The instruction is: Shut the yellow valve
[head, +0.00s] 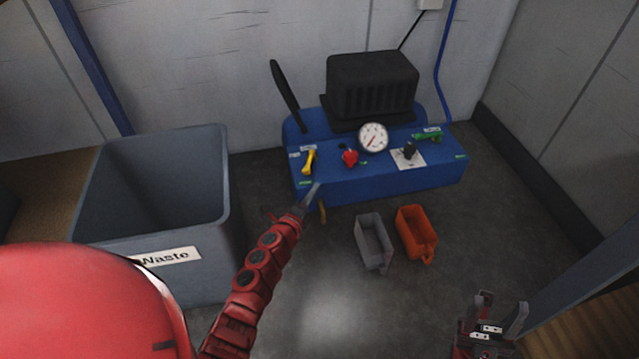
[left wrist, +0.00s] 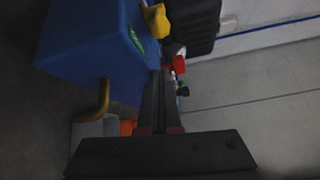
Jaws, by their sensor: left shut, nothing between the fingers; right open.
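The yellow valve (head: 310,160) is a lever handle on the top left of the blue machine (head: 375,185). Its handle stands slanted, nearly along the machine's front-to-back direction. My left gripper (head: 315,188) is shut and empty, at the machine's front left edge, just below the valve in the picture and apart from it. In the left wrist view the yellow valve (left wrist: 156,22) shows beyond the shut fingers (left wrist: 158,85). My right gripper (head: 495,310) is open and empty, low at the right, far from the machine.
Grey (head: 371,250) and orange (head: 402,238) bins and a waste bin (head: 215,235) stand nearby.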

